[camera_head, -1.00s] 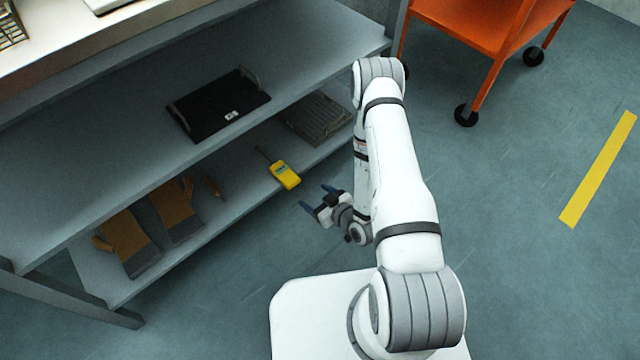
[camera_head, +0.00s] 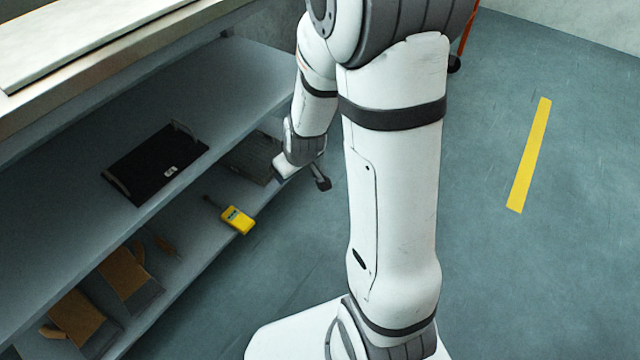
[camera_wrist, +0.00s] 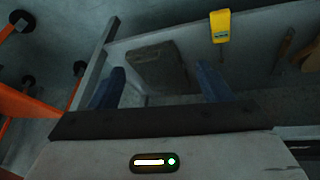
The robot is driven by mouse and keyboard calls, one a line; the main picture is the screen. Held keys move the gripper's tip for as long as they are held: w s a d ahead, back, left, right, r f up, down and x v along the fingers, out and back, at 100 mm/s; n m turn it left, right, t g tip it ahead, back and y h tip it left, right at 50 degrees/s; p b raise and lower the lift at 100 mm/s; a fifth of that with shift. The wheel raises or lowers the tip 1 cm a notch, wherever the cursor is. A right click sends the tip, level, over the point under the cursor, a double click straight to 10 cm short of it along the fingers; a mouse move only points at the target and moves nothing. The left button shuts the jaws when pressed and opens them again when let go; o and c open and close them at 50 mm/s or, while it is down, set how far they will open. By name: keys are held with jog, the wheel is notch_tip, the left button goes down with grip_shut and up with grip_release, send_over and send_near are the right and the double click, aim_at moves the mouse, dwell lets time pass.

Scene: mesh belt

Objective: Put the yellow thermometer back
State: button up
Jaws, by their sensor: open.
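The yellow thermometer (camera_head: 238,219) lies on the lower shelf near its front edge, with its dark probe pointing toward the back of the shelf. It also shows at the top of the wrist view (camera_wrist: 220,26), right of centre and beyond my right-hand finger. My gripper (camera_wrist: 160,68) is open, its two blue fingers apart with nothing held between them. The thermometer is outside the fingers.
The lower shelf (camera_head: 190,262) also holds a grey ridged tray (camera_head: 250,157), a thin brown tool (camera_head: 165,245) and brown gloves (camera_head: 125,272). A black tray (camera_head: 155,165) lies on the shelf above. An orange cart (camera_wrist: 22,103) stands nearby.

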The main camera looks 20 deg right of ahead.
jog(key=s+r+m+g, duration=0.3)
jog(key=s+r+m, duration=0.1)
jog(key=s+r, duration=0.9)
jog(key=s, duration=0.4)
jog(key=shift+s+a+r+g, duration=0.2)
jog(key=shift+r+g, duration=0.05)
jog(key=shift+g, duration=0.15)
